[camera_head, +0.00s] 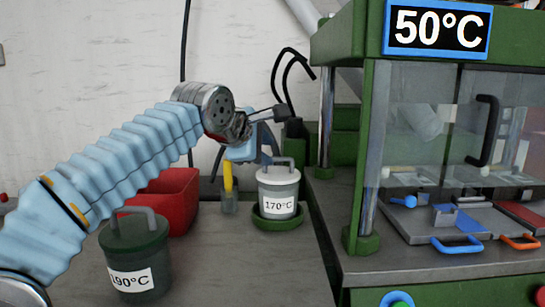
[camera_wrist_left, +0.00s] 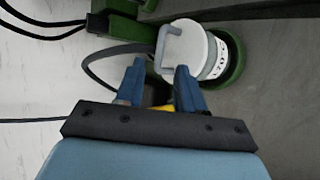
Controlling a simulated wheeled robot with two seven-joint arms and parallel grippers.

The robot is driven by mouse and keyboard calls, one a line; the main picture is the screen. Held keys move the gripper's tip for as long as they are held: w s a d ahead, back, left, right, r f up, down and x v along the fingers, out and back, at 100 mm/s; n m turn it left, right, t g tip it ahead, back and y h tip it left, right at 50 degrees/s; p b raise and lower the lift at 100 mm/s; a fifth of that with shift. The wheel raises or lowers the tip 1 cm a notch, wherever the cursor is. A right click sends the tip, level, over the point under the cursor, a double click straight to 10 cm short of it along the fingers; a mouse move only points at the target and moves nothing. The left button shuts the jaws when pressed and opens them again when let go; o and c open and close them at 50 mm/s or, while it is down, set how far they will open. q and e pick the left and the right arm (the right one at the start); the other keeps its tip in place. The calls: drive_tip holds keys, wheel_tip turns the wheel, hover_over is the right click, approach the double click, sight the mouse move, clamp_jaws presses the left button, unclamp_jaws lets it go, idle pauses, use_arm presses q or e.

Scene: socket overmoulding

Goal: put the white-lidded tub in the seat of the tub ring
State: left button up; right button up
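The white-lidded tub (camera_head: 278,196) is grey, with a "170°C" label and a looped grey handle on its lid. It stands upright with its base inside the green tub ring (camera_head: 262,218); the front rim hides the tub's bottom edge. In the left wrist view the tub's white lid (camera_wrist_left: 190,48) and the ring (camera_wrist_left: 238,62) show just past my fingertips. My left gripper (camera_head: 258,148) is beside and slightly above the lid, to its left. In the left wrist view its blue fingers (camera_wrist_left: 160,74) are apart, with the lid handle just beyond them and nothing gripped. My right gripper is not in view.
A dark green tub (camera_head: 136,250) labelled 190°C stands front left. A red bin (camera_head: 170,200) and a yellow-handled tool (camera_head: 228,182) in a holder are behind it. A green press (camera_head: 350,200) with a 50°C display fills the right.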

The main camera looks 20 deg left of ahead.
use_arm(q)
drive_tip(key=v, duration=0.5)
drive_tip(key=shift+s+r, duration=0.2)
drive_tip(key=shift+s, duration=0.15)
